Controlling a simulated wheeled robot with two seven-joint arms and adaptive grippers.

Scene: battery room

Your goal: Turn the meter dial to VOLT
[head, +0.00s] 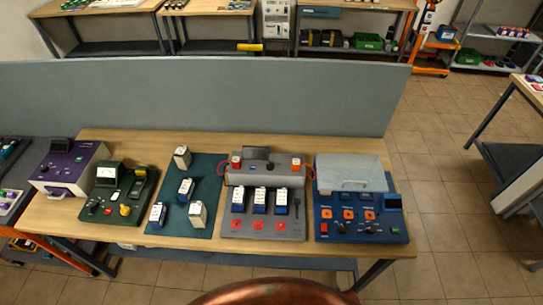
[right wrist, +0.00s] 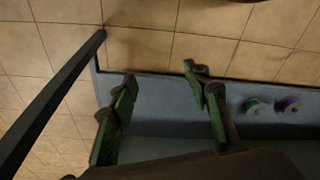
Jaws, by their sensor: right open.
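A dark green instrument box (head: 103,199) with a meter window, a yellow knob (head: 125,210) and small black and red controls stands toward the left of the wooden bench. Labels and dial positions are too small to read, so I cannot tell which box has the VOLT dial. My right gripper (right wrist: 160,74) is open and empty in the right wrist view, its green-padded fingers spread above tiled floor and a grey-blue surface. My left gripper is in neither view.
The bench (head: 112,143) also holds a teal mat (head: 176,214) with several small blocks, a grey module panel (head: 232,225) and a blue control box (head: 325,236). A grey partition (head: 200,95) rises behind. The right wrist view shows a dark bar (right wrist: 55,100) and two spools (right wrist: 273,105).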

